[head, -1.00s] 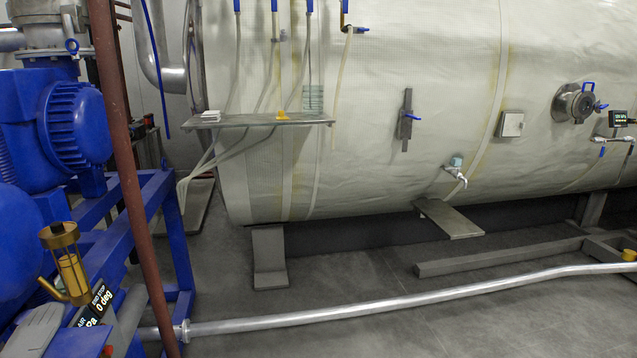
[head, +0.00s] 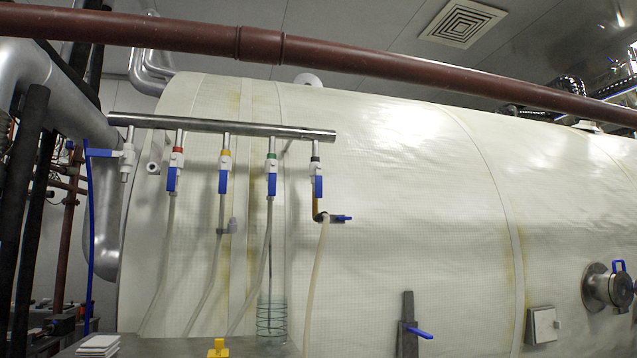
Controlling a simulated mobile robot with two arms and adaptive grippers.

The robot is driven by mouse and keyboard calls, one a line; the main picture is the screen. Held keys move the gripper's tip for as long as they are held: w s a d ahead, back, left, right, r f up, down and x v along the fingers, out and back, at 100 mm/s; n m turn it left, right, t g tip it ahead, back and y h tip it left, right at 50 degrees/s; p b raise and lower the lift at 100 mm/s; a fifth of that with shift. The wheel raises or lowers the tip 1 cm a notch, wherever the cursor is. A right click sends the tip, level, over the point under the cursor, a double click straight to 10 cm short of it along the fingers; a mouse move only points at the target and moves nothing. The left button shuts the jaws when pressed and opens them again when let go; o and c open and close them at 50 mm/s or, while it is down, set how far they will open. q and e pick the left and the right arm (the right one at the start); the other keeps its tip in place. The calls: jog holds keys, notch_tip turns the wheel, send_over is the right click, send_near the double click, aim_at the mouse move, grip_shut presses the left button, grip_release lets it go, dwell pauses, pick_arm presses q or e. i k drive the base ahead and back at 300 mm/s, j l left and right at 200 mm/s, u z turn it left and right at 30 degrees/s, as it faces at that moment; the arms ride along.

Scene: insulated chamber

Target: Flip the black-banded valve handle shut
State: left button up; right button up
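A row of valves hangs from a horizontal metal manifold pipe (head: 225,125) in front of the white insulated tank. The valve at its right end has a black band (head: 316,159). Its blue handle (head: 319,187) points straight down, in line with the valve body. A brown, bent outlet pipe (head: 315,207) runs below it to a small fitting with a short blue horizontal lever (head: 342,218). To its left are valves with green (head: 272,156), yellow (head: 226,152) and red (head: 178,150) bands, their blue handles also down. Neither of my grippers is in view.
Pale hoses hang beneath the valves. A thick brown pipe (head: 330,57) crosses above. Another blue lever (head: 98,153) sits at left.

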aim_at(318, 177)
jog(key=i+l+u, duration=0.2)
jog(key=l, duration=0.3)
jog(key=i+l+u, duration=0.25)
jog(key=l, duration=0.25)
jog(key=i+l+u, duration=0.2)
jog(key=l, duration=0.35)
jog(key=l+u, duration=0.25)
jog(key=l, duration=0.3)
jog(key=l+u, duration=0.2)
jog(key=l, duration=0.35)
